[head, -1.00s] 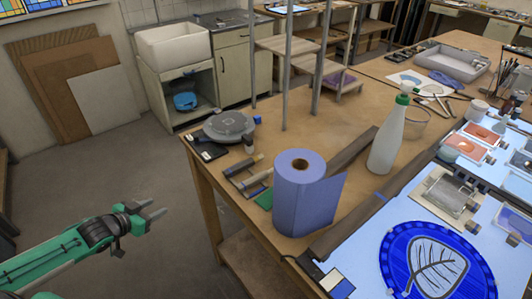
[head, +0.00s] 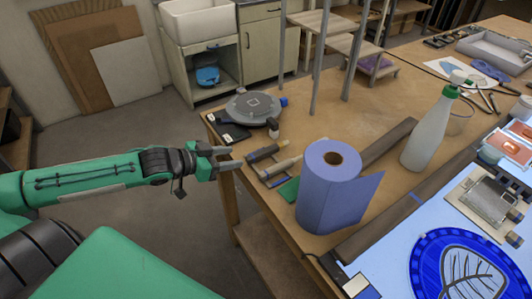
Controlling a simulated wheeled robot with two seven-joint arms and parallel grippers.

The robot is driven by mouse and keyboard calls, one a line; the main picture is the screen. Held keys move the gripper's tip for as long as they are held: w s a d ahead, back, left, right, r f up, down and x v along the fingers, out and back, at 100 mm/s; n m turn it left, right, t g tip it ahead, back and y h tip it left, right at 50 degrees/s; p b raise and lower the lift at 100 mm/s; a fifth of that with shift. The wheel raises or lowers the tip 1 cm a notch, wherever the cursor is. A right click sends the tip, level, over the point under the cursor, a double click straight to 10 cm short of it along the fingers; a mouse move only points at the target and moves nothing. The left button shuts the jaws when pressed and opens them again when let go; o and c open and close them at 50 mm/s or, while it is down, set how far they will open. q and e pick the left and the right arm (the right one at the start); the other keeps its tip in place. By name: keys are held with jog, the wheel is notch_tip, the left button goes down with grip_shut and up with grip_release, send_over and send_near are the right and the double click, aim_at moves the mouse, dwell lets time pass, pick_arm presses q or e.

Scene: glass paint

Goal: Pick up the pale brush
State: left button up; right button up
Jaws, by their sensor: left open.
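The pale brush (head: 284,165) appears to be the light stick lying on a small rack at the table's left edge, left of the blue paper roll. A darker brush or tool with a yellowish part (head: 264,152) lies just behind it. My left gripper (head: 234,157) is open and empty, at the table's left edge. My right gripper is not in view.
The blue paper roll (head: 322,205) stands right of the tools. A round grey turntable (head: 252,107) sits behind them, with a dark flat item (head: 233,133) beside it. A spray bottle (head: 428,135) stands farther right. A blue glass plate (head: 462,268) lies at front right.

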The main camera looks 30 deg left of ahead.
aim_at(263, 151)
pick_arm(q)
jog(key=x, duration=0.5)
jog(key=shift+w, duration=0.15)
jog(key=shift+w+d+f+p, duration=0.2)
jog(key=shift+w+d+p, duration=0.1)
jog(key=shift+w, duration=0.05)
jog(key=shift+w+d, duration=0.2)
jog(key=shift+w, duration=0.2)
jog(key=p+x, duration=0.1)
jog(key=x, duration=0.2)
jog(key=shift+w+d+p, duration=0.1)
jog(key=shift+w+p, duration=0.3)
jog(key=shift+w+d+f, duration=0.15)
jog(key=shift+w+f, duration=0.05)
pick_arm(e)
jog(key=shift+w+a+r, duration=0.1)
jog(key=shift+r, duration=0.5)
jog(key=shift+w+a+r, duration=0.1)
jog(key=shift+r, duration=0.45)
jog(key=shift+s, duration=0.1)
pick_arm(q)
grip_shut()
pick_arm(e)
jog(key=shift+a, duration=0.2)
